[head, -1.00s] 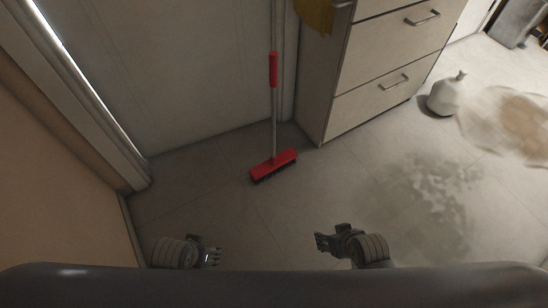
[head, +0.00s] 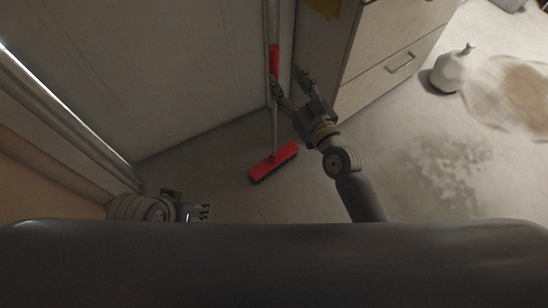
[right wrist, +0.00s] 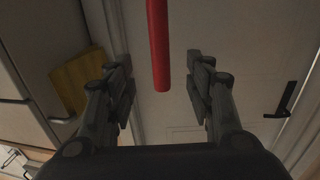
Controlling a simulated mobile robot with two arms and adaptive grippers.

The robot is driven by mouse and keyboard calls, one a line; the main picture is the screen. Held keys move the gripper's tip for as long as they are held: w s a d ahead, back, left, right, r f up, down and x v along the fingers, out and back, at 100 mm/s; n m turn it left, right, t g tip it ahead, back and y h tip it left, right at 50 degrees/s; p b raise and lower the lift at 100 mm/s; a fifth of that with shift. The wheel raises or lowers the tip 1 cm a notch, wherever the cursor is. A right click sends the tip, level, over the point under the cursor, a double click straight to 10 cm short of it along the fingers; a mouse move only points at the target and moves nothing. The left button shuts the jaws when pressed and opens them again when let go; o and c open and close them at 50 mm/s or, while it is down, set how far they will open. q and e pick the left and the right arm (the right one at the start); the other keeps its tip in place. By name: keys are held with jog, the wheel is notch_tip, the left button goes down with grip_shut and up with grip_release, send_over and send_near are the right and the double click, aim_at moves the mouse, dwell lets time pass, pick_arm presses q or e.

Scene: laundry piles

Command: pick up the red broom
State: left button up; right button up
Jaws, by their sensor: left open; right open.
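The red broom (head: 273,163) stands upright, its head on the floor and its grey pole with a red handle rising by the wall and cabinet corner. My right gripper (head: 290,82) is open beside the upper pole, just below the red handle in the head view. In the right wrist view the red handle (right wrist: 158,45) hangs between the two open fingers (right wrist: 160,84), apart from both. My left gripper (head: 190,204) is open and empty, low at the left near the wall. Part of the pole is hidden behind my right gripper.
A cabinet with drawers (head: 385,70) stands right of the broom. A yellow cloth (head: 325,7) hangs at its top; it also shows in the right wrist view (right wrist: 78,84). A white bottle (head: 452,70) stands on the floor near a stain (head: 435,175). A wall closes the left.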

aim_at(277, 68)
jog(key=x, duration=0.2)
jog(key=b+x, duration=0.1)
jog(key=x, duration=0.4)
jog(key=shift+w+a+f, duration=0.15)
jog(key=shift+w+f, duration=0.15)
jog(key=shift+c, duration=0.6)
grip_shut()
jog(key=shift+r, duration=0.1)
